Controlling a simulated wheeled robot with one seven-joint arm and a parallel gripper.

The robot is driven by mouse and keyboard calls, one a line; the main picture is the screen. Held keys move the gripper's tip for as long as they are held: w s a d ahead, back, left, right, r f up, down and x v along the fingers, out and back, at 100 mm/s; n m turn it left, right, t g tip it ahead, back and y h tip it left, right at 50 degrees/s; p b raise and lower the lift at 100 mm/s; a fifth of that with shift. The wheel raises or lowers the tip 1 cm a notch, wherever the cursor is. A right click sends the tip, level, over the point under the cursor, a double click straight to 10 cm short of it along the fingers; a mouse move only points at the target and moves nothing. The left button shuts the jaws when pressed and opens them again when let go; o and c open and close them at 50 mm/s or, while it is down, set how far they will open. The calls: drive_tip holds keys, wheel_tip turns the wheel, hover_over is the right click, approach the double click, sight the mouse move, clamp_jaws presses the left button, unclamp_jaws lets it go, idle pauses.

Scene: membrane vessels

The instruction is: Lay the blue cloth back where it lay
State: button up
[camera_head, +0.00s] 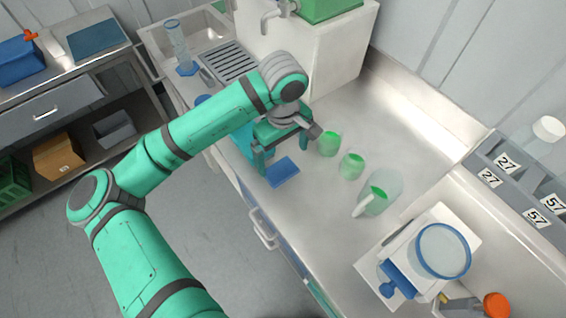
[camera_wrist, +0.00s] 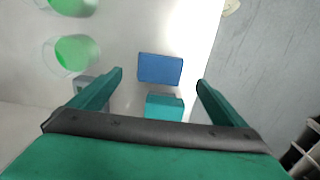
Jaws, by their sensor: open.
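A blue cloth (camera_head: 282,172), looking like a flat folded rectangle, lies on the steel counter near its front edge. In the wrist view the blue cloth (camera_wrist: 160,68) shows ahead, between the fingertips in the picture. My gripper (camera_head: 265,163) is open and points down over the counter, just left of the cloth in the head view. In the wrist view both fingers of my gripper (camera_wrist: 160,80) are spread with nothing between them. A teal block (camera_wrist: 165,107) lies close beside the cloth there. I cannot tell the exact height of the fingers above the counter.
Two small vessels with green contents (camera_head: 329,143) (camera_head: 352,165) and a larger jug (camera_head: 378,192) stand right of my gripper. A white device with a round blue-rimmed dish (camera_head: 443,250) stands nearer. A grey numbered rack (camera_head: 520,185) is at right. Steel between the jug and front edge is bare.

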drive_tip(key=shift+r, duration=2.15)
